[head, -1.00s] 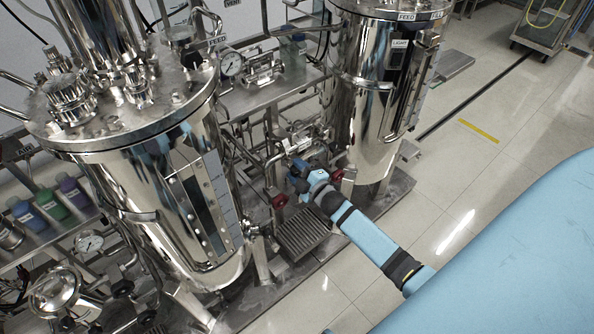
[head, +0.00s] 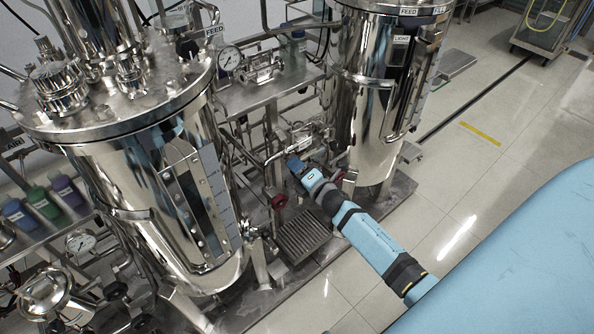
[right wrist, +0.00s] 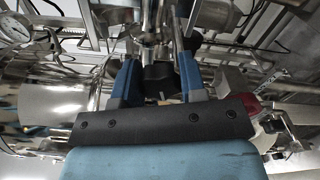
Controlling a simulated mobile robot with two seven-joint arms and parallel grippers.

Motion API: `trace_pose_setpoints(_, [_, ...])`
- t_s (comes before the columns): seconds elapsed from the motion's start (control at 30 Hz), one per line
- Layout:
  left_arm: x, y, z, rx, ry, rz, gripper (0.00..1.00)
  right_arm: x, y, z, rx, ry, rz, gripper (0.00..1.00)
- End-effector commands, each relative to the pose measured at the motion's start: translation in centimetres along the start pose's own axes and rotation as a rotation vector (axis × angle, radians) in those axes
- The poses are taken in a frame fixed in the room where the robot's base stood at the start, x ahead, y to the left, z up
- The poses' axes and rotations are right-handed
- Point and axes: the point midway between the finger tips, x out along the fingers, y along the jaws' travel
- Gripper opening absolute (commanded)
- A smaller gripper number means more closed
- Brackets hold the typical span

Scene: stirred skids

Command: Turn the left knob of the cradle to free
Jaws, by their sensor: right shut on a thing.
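My right gripper (head: 296,165) reaches in low between the two steel vessels, at the pipework under the shelf. In the right wrist view its two blue fingers (right wrist: 158,84) stand on either side of a dark knob-like piece (right wrist: 157,74) and are shut on it. Metal fittings (right wrist: 150,38) rise behind this piece. In the head view a metal clamp-like assembly (head: 303,137), perhaps the cradle, sits just beyond the gripper. The gripper and arm hide the held piece there, so its turn position cannot be told. My left gripper is not in view.
Large steel vessels stand left (head: 150,190) and right (head: 375,100) of my arm. Red handwheels (head: 279,201) sit close by, one also in the right wrist view (right wrist: 248,104). Floor at right is open.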

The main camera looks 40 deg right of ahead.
Motion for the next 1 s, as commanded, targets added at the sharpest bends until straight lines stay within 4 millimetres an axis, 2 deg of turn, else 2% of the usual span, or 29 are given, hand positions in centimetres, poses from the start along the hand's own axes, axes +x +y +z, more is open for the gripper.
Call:
trace_pose_setpoints(0.27, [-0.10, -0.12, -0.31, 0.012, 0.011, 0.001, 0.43, -0.07, -0.11, -0.11, -0.054, 0.001, -0.002, 0.15])
trace_pose_setpoints(0.67, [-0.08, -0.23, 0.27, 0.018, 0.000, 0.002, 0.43, -0.07, -0.10, -0.11, -0.059, 0.002, -0.002, 0.15])
trace_pose_setpoints(0.7, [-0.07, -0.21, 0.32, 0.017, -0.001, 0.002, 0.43, -0.07, -0.10, -0.11, -0.059, 0.002, -0.002, 0.45])
trace_pose_setpoints(0.77, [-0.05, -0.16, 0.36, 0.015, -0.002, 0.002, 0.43, -0.06, -0.09, -0.10, -0.058, 0.002, -0.002, 0.59])
trace_pose_setpoints(0.8, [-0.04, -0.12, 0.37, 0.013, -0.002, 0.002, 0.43, -0.05, -0.08, -0.09, -0.058, 0.001, -0.002, 0.63])
trace_pose_setpoints(1.0, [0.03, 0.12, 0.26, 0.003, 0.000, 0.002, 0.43, -0.03, -0.03, -0.04, -0.058, 0.001, -0.001, 0.63])
